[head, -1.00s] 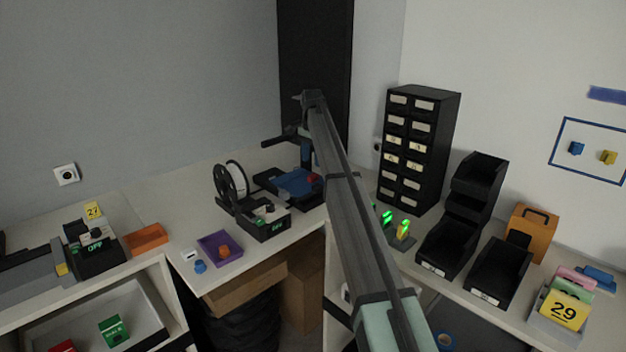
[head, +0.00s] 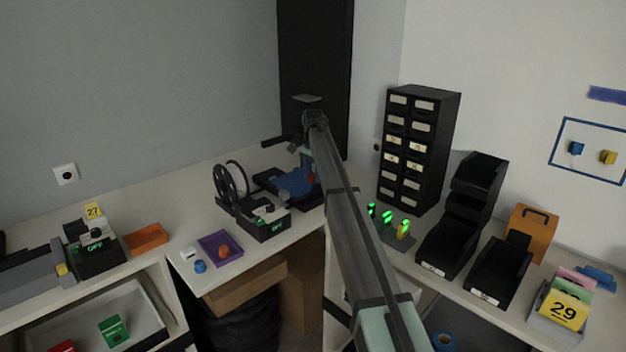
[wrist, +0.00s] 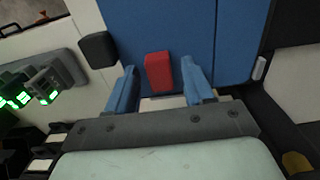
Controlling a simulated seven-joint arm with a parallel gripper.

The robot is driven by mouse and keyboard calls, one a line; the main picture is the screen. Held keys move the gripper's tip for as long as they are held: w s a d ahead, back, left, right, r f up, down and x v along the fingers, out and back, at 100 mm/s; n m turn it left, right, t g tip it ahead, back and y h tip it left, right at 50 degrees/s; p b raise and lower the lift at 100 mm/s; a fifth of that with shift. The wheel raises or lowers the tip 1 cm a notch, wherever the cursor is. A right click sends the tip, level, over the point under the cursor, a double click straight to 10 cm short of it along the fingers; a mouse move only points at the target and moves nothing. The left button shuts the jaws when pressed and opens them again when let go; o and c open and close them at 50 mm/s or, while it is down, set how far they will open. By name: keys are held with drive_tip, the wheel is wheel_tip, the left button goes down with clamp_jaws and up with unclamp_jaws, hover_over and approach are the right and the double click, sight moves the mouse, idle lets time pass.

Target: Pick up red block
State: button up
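The red block (wrist: 158,72) lies on a flat blue plate (wrist: 225,35) in the wrist view. Gaps show between the block and both fingers. I cannot tell how far the fingertips are above the plate. In the head view my arm hides most of the gripper.
A black block-shaped part (wrist: 98,47) is left of the plate. A black printer base with a spool (head: 232,180) stands left of the plate. Green-lit switches (head: 388,218) and a black drawer cabinet (head: 418,150) stand to the right. A purple tray (head: 220,248) is at front left.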

clamp_jaws()
drive_tip(key=shift+r, duration=0.1)
idle(0.3)
